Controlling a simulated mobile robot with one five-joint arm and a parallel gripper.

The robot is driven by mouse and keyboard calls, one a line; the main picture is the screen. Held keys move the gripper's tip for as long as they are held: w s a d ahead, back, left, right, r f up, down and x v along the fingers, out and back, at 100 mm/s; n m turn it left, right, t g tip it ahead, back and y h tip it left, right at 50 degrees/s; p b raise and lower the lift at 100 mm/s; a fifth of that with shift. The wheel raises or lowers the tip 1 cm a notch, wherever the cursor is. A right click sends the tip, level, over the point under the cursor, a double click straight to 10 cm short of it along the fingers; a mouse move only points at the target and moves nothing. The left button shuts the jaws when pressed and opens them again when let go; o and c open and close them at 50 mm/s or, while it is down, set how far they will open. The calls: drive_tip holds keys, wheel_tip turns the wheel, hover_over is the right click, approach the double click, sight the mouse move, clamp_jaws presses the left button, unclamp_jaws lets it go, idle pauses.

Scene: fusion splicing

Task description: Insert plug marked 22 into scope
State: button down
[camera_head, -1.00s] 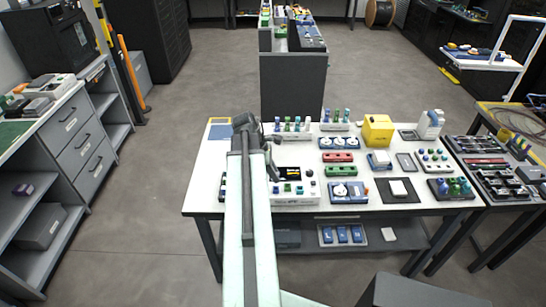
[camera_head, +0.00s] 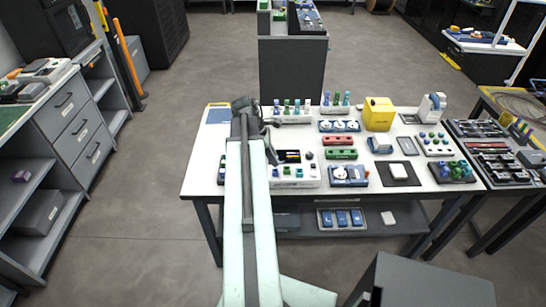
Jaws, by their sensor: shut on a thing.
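The scope appears to be the white bench unit (camera_head: 310,183) with a dark screen on the left part of the white table, partly behind my arm. Small green and blue pieces show on its front and top. My gripper (camera_head: 272,153) is at the left edge of this unit, beside its screen, seen from behind and partly hidden by my arm. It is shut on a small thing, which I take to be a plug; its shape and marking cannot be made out. Several coloured plugs (camera_head: 297,107) stand upright in a white rack behind the unit. Number 22 is not readable anywhere.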

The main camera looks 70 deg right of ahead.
drive_tip(key=shift+f, duration=0.1)
drive_tip(key=shift+f+b, duration=0.5)
drive_tip(key=shift+b, duration=0.1)
drive_tip(key=shift+f+b, duration=0.75)
idle(1.0)
drive_tip(key=shift+f+b, duration=0.35)
drive_tip(key=shift+f, duration=0.2)
idle(0.4)
drive_tip(key=c, duration=1.2)
unclamp_jaws()
drive_tip(key=shift+c, duration=0.2)
drive_tip(key=shift+r, duration=0.15)
